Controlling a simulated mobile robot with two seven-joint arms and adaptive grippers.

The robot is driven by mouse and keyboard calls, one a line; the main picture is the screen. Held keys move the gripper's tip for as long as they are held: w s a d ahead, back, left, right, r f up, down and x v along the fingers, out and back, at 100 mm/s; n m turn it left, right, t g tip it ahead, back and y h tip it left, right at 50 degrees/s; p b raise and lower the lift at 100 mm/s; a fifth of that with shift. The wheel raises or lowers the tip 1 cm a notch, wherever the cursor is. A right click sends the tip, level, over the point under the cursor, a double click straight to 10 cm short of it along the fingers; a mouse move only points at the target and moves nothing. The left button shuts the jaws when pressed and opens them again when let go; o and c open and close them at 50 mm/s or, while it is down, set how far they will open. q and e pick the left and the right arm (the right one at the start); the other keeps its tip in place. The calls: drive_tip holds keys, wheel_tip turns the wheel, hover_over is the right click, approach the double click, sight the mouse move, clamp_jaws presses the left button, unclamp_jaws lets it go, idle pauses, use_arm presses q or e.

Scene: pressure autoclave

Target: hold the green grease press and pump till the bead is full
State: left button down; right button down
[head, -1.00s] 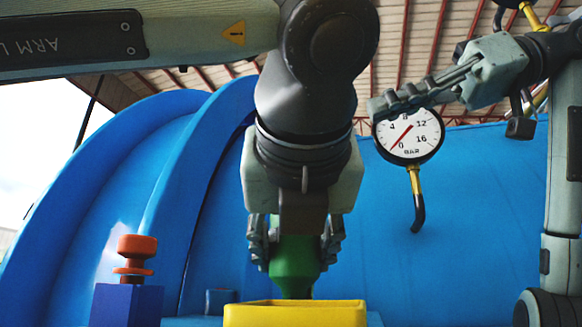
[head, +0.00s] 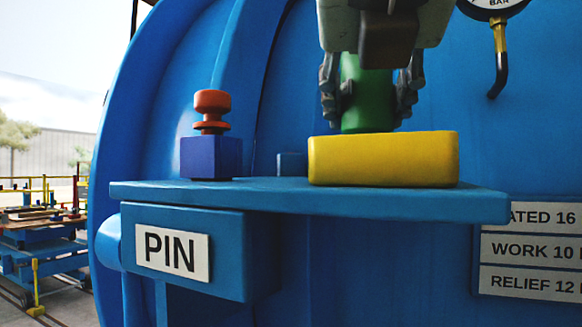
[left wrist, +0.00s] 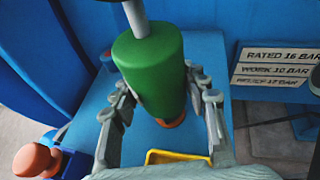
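The green grease press (head: 366,95) stands upright behind the yellow block on the blue shelf. In the left wrist view it is a green cylinder (left wrist: 150,68) with a pale rod (left wrist: 137,18) at its top and an orange-brown part (left wrist: 172,121) low beside it. My left gripper (head: 370,98) reaches down from above, one finger on each side of the press. In the left wrist view both fingertips (left wrist: 158,90) lie against its sides, so the gripper looks shut on it. My right gripper is out of view. I cannot make out a bead.
The yellow block (head: 384,160) sits at the front of the blue shelf (head: 270,196). To its left stands a purple-blue block (head: 211,158) with an orange knob (head: 211,108). A PIN box (head: 190,250) hangs below. The gauge (head: 492,4) is partly cut off at top right.

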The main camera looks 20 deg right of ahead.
use_arm(q)
drive_tip(key=c, duration=0.7)
unclamp_jaws()
